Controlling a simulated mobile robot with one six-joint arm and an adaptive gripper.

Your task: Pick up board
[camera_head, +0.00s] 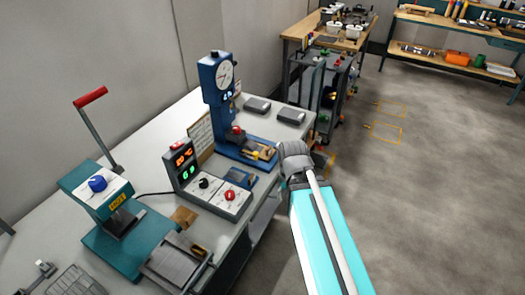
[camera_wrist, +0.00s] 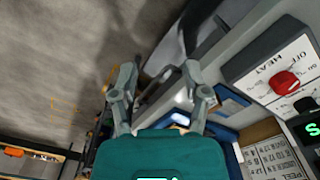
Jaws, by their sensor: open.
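I cannot tell for sure which thing is the board. A small dark blue flat piece (camera_head: 240,178) lies on the workbench in front of the blue press, and a small brown flat piece (camera_head: 185,217) lies beside the teal press. My gripper (camera_wrist: 162,92) is open, its two grey fingers spread, with nothing held between them in the wrist view. Beyond the fingers are a pale bench edge and a blue-edged part (camera_wrist: 222,105). In the head view my arm reaches to the bench's right edge by the blue press; the fingertips are hidden there.
The blue press with a dial (camera_head: 222,78), a control box with a red knob (camera_head: 230,195) and a teal lever press (camera_head: 100,190) stand on the workbench (camera_head: 160,135). A cluttered cart (camera_head: 322,85) stands behind. The floor (camera_head: 440,170) at right is clear.

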